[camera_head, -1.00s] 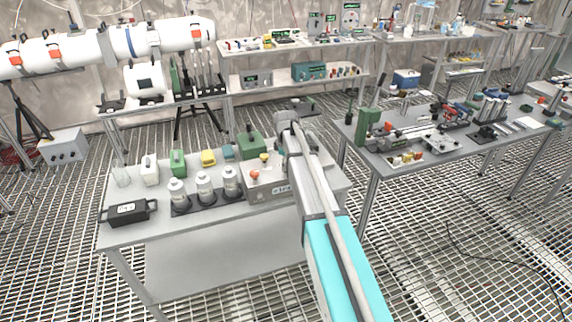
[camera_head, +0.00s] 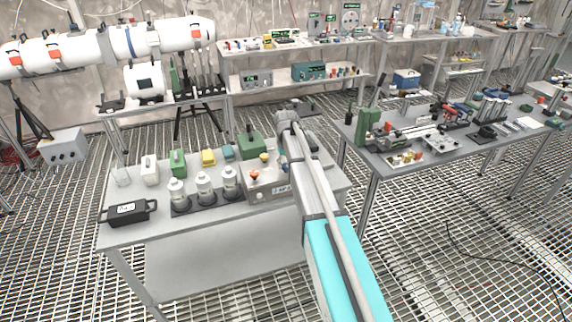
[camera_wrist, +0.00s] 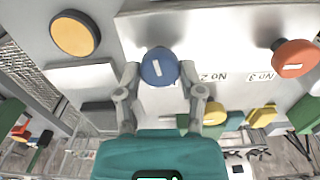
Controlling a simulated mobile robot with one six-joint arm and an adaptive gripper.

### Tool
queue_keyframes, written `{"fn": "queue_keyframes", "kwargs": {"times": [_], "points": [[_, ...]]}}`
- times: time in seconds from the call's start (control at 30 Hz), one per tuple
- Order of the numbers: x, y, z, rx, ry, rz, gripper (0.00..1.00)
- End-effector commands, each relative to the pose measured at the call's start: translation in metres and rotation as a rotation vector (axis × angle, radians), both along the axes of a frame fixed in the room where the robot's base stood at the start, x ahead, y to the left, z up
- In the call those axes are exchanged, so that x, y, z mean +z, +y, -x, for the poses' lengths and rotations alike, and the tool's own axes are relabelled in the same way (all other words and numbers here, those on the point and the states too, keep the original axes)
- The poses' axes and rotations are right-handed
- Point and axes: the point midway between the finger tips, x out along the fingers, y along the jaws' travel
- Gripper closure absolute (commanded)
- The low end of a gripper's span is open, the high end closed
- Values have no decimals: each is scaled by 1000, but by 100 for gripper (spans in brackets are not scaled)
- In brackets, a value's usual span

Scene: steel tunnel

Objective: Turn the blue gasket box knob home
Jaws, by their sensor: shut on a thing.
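The blue knob (camera_wrist: 158,66) has a short white mark on its face, tilted slightly from upright in the wrist view. It sits on the grey metal box (camera_wrist: 215,45), whose printed labels appear upside down there. My gripper (camera_wrist: 160,74) is shut on the blue knob, with one finger at each side. In the head view the box (camera_head: 262,190) stands at the right part of the near table, and my arm covers part of it.
An orange-red knob (camera_wrist: 294,58) and a larger yellow-orange round part (camera_wrist: 75,34) flank the blue knob. Glass-like jars (camera_head: 204,186) stand left of the box. Green, yellow and white containers (camera_head: 178,162) line the table's back. A second bench (camera_head: 450,135) stands right.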

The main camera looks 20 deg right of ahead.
Motion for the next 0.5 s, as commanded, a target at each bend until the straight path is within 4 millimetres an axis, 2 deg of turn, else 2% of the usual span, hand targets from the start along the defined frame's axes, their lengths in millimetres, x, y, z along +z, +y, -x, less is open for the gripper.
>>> {"fn": "queue_keyframes", "kwargs": {"times": [0.5], "points": [[0, 0, 1, -489, 2, 0, 97]]}}
